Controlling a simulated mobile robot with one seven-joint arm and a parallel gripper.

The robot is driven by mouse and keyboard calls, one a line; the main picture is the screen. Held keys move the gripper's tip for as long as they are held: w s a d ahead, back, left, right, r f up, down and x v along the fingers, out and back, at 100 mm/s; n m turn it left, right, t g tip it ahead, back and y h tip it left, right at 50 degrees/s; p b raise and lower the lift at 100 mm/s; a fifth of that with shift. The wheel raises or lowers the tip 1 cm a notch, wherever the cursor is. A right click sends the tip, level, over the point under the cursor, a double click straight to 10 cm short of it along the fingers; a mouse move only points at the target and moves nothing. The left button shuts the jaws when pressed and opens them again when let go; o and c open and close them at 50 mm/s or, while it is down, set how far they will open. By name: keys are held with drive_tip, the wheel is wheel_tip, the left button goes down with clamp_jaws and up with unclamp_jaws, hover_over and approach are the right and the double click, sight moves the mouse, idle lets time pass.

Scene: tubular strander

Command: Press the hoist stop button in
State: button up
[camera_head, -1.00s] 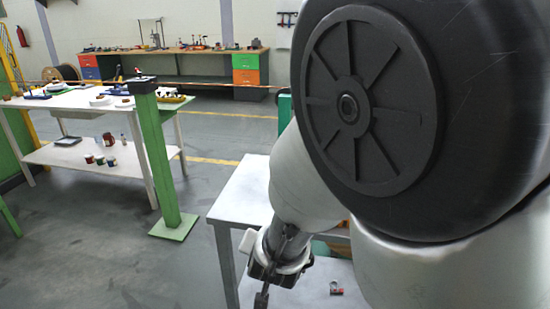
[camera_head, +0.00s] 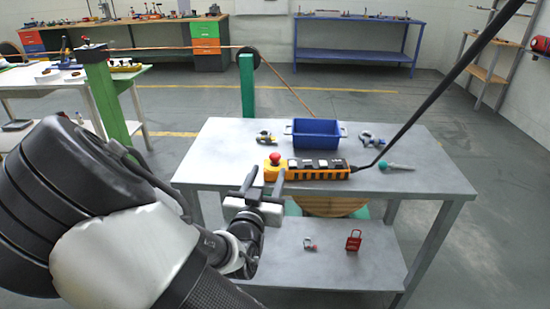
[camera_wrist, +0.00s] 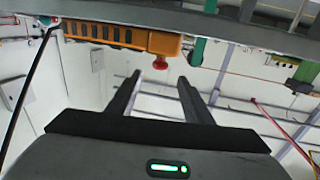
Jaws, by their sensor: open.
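A yellow hoist pendant (camera_head: 318,174) lies on the grey table, with dark keys along its top and a black cable leaving its right end. Its red mushroom stop button (camera_head: 275,159) stands at the left end. My gripper (camera_head: 265,178) is open and empty, just in front of the pendant's left end, its fingers pointing towards the button. In the wrist view the pendant (camera_wrist: 110,35) is at the top, the red button (camera_wrist: 160,63) shows just ahead of my gripper (camera_wrist: 158,82), between the finger lines. I see no contact with the button.
On the table (camera_head: 222,150) stand a blue bin (camera_head: 316,134), shackles (camera_head: 371,139) and a green-handled tool (camera_head: 396,166). A red padlock (camera_head: 354,240) sits on the lower shelf. The black cable rises to the upper right. A green post (camera_head: 247,88) stands behind the table.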

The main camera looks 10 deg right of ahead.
sight(274, 159)
drive_tip(key=b+x, duration=0.1)
drive_tip(key=x, duration=0.8)
drive_tip(key=shift+w+d, duration=0.2)
drive_tip(key=shift+w, duration=0.1)
drive_tip(key=shift+c, duration=0.4)
